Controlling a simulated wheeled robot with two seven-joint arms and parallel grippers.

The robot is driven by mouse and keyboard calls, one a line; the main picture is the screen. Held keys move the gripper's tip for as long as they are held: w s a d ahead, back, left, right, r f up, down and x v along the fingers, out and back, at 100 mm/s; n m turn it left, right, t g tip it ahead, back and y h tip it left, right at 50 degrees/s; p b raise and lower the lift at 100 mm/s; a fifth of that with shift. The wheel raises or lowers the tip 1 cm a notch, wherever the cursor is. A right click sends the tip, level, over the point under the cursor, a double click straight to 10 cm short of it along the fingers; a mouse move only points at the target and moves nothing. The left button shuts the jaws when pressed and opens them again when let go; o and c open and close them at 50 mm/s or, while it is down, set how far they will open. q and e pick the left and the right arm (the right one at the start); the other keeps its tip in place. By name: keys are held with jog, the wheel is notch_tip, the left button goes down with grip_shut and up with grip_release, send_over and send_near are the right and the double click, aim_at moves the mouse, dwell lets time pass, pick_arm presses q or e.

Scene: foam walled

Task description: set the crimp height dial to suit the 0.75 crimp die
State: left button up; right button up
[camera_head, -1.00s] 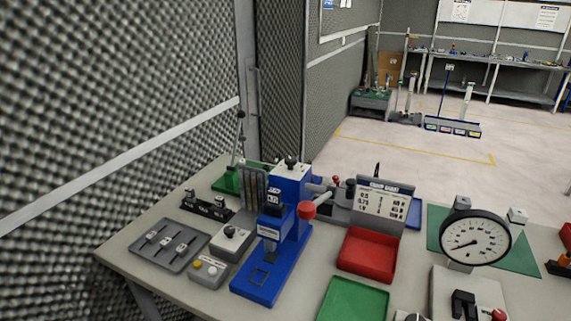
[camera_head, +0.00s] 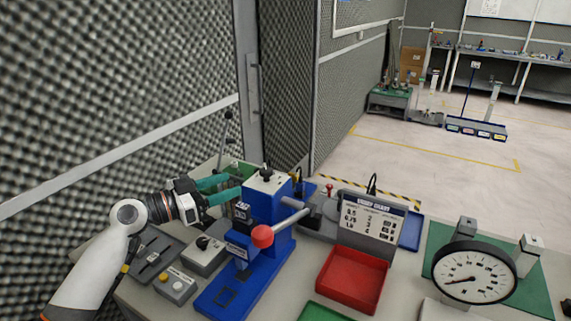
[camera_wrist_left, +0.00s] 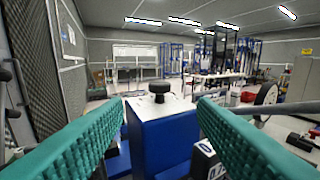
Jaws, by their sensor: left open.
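The blue crimp press (camera_head: 262,205) stands on the bench. A black knob (camera_head: 266,171), apparently the height dial, sits on its pale top; its setting is too small to read. In the left wrist view the knob (camera_wrist_left: 159,90) appears between and beyond the teal fingers. My left gripper (camera_head: 234,184) is open and empty, just left of the press head. A dark block with a white label (camera_head: 242,212), perhaps the die, is on the press front; the wrist view shows part of its label (camera_wrist_left: 206,149). The crimp chart (camera_head: 372,220) stands behind. My right gripper is out of view.
A red-knobbed lever (camera_head: 263,236) sticks out from the press. A red tray (camera_head: 352,279) and a round gauge (camera_head: 474,273) are to the right. A grey knob box (camera_head: 204,254) and a button box (camera_head: 174,285) lie near my left arm.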

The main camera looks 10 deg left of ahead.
aim_at(262, 171)
pick_arm(q)
jog(key=p+x, duration=0.1)
jog(key=x, duration=0.2)
jog(key=p+x, duration=0.2)
jog(key=x, duration=0.1)
jog(key=p+x, duration=0.2)
jog(key=x, duration=0.2)
jog(key=shift+r, duration=0.45)
jog(key=shift+w+d+f, duration=0.15)
jog(key=shift+w+d, duration=0.3)
jog(key=shift+d, duration=0.05)
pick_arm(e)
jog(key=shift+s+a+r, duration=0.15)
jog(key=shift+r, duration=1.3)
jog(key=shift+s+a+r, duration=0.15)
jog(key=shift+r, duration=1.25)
pick_arm(q)
jog(key=shift+c, duration=0.2)
